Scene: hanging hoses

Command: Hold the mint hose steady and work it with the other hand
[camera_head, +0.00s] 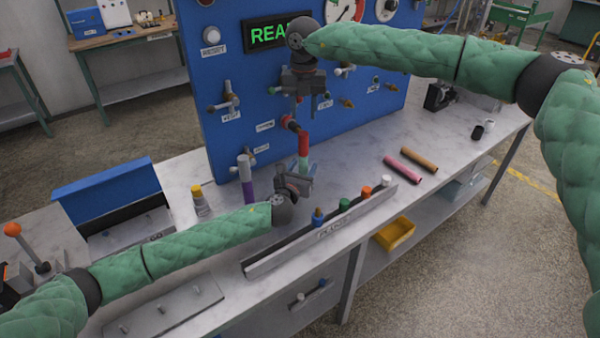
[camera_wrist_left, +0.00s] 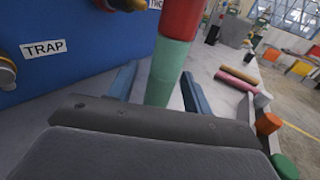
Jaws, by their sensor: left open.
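The mint hose (camera_head: 303,163) hangs in front of the blue panel, below a red section (camera_head: 303,145) that runs up to a dark fitting with a red ring (camera_head: 290,122). My left gripper (camera_head: 304,183) is open at the mint part. In the left wrist view, the mint length (camera_wrist_left: 170,70) stands between its two blue-grey fingers (camera_wrist_left: 158,92), with space visible on both sides. Its lower end is hidden behind the gripper body. My right gripper (camera_head: 298,98) points down above the red ring, in front of the panel. Whether its fingers are apart is unclear.
A blue panel (camera_head: 235,120) with valves and gauges stands behind. A rack (camera_head: 320,235) with several coloured plugs lies in front of my left gripper. Pink (camera_head: 403,169) and orange (camera_head: 419,160) tubes lie on the table at right. A purple-and-grey post (camera_head: 246,180) stands left of my left gripper.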

